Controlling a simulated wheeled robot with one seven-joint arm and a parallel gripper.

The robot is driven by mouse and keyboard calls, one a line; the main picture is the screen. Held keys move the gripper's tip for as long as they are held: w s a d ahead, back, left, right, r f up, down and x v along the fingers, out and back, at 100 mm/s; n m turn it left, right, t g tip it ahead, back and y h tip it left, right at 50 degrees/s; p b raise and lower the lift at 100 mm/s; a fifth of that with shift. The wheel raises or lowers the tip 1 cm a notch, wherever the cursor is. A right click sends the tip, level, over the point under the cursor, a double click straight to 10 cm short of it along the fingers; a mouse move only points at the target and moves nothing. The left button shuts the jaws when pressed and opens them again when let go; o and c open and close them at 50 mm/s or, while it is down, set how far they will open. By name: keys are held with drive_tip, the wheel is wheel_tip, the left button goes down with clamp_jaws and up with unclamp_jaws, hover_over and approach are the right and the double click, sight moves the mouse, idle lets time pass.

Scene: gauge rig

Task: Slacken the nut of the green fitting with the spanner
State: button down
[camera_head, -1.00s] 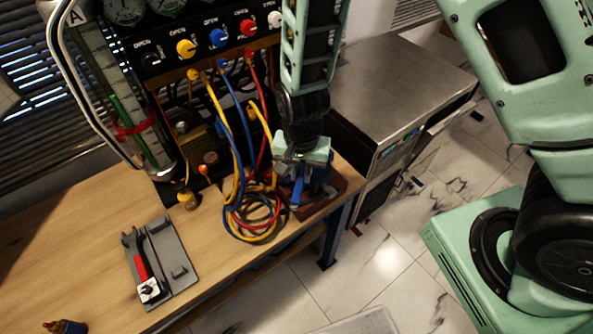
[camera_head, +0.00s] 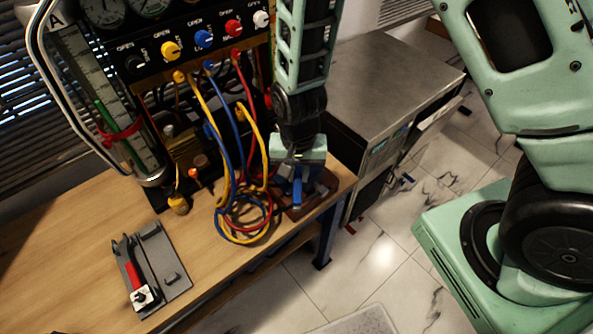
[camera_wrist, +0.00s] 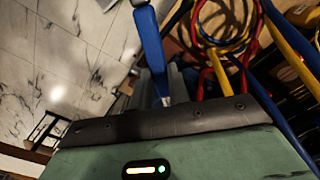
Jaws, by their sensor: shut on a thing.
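My gripper (camera_head: 297,168) hangs over the right end of the bench, beside the coiled hoses. It is shut on a blue-handled bar (camera_wrist: 150,50) with a grey end, probably a tool; in the wrist view it runs up and away from the jaws. Blue also shows below my gripper in the head view (camera_head: 297,190). A red-handled tool (camera_head: 132,272) with a dark head and a white tag lies on a grey holder (camera_head: 160,250) at the bench's left. I cannot make out the green fitting or its nut; the area under my gripper is largely hidden.
Yellow, blue and red hoses (camera_head: 243,222) hang from the gauge panel (camera_head: 200,45) and loop on the bench close to my gripper. A glass tube column (camera_head: 115,115) stands at left. A steel-topped cabinet (camera_head: 385,85) stands at right. The bench front (camera_head: 215,275) is clear.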

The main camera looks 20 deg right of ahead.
drive_tip(key=shift+s+d+n+b, duration=0.15)
drive_tip(key=shift+s+d+n, duration=0.05)
drive_tip(key=shift+d+n, duration=0.45)
drive_tip(key=shift+s+d+n+b, duration=0.15)
drive_tip(key=shift+s+d+n, duration=0.05)
drive_tip(key=shift+d+n, duration=0.4)
idle(0.8)
drive_tip(key=shift+d+n, duration=1.5)
drive_tip(key=shift+n, duration=0.05)
idle(1.5)
drive_tip(key=shift+a+m, duration=0.9)
drive_tip(key=shift+m, duration=0.1)
drive_tip(key=shift+s, duration=0.1)
idle(0.4)
